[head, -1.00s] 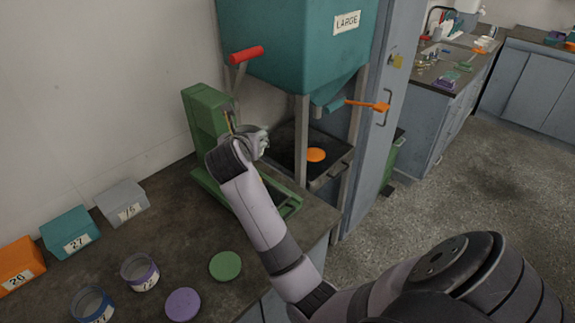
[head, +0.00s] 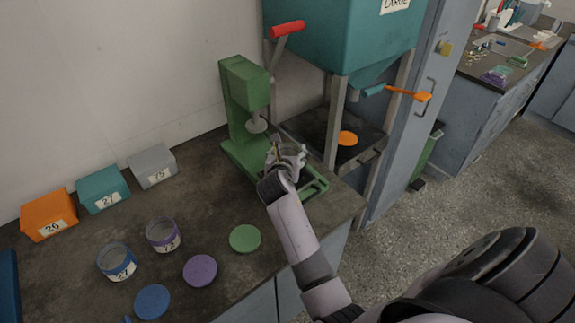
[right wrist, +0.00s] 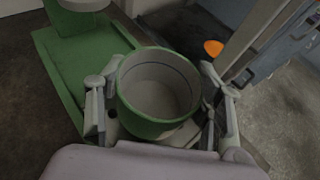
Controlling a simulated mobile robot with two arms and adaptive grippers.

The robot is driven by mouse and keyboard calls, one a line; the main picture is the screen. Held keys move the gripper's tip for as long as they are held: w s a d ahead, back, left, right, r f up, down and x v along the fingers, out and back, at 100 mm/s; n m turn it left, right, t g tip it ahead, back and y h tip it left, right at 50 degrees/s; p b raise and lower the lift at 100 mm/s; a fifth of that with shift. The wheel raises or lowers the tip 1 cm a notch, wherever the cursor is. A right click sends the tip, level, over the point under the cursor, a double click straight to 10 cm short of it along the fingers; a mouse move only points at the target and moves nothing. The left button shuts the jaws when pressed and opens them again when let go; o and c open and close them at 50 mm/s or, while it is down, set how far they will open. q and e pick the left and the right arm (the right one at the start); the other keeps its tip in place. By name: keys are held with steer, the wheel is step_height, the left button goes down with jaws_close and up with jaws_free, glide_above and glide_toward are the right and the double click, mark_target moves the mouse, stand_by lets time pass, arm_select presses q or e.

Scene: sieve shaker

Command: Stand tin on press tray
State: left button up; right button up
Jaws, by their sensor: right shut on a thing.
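The green-banded tin (right wrist: 158,126) is open at the top and empty inside in the right wrist view. My right gripper (right wrist: 160,108) is shut around it, one finger on each side. In the head view the right gripper (head: 287,158) is over the front part of the green press (head: 237,95), in front of its round plunger. The press tray, at the green base (head: 316,187), is partly hidden by my gripper and arm. I cannot tell whether the tin touches the tray. My left gripper is not in view.
Two labelled tins (head: 163,235) (head: 117,263) and green, purple and blue lids (head: 245,238) (head: 200,271) (head: 152,302) lie on the dark counter. Orange, teal and grey boxes stand by the wall. The teal hopper (head: 340,35) with its metal legs is close on the right.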

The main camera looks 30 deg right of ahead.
step_height(320, 180, down, 4)
steer(key=shift+r+b, duration=0.1)
steer(key=shift+b, duration=0.2)
steer(key=shift+f, duration=0.3)
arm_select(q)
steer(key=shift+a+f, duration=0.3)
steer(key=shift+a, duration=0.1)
arm_select(e)
steer(key=o, duration=1.1)
steer(key=shift+f, duration=0.1)
steer(key=shift+o, duration=0.2)
